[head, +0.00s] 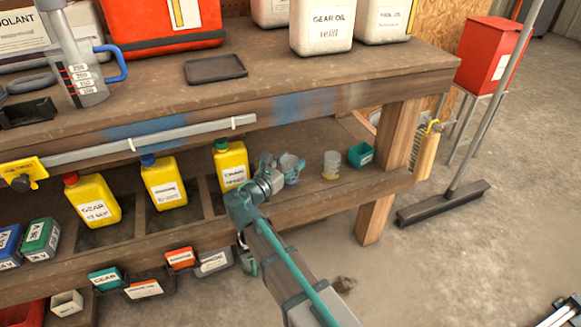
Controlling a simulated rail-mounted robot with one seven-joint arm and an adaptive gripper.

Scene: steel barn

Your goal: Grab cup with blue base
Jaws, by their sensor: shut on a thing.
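A small translucent cup with a blue base (290,164) is on the lower shelf of the wooden bench, right of the yellow bottles. My gripper (279,170) reaches in from the front and is shut on this cup. The gripper's fingers and wrist hide part of the cup's left side. Whether the cup touches the shelf is too small to tell. A similar cup with a yellow base (331,166) stands upright to its right, apart from the gripper.
A teal bin (360,155) sits right of the yellow-base cup. A yellow bottle with a green cap (231,164) stands close left of my gripper. The upper bench top (270,75) overhangs the shelf. A wooden leg (376,218) and a broom (445,203) stand at right.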

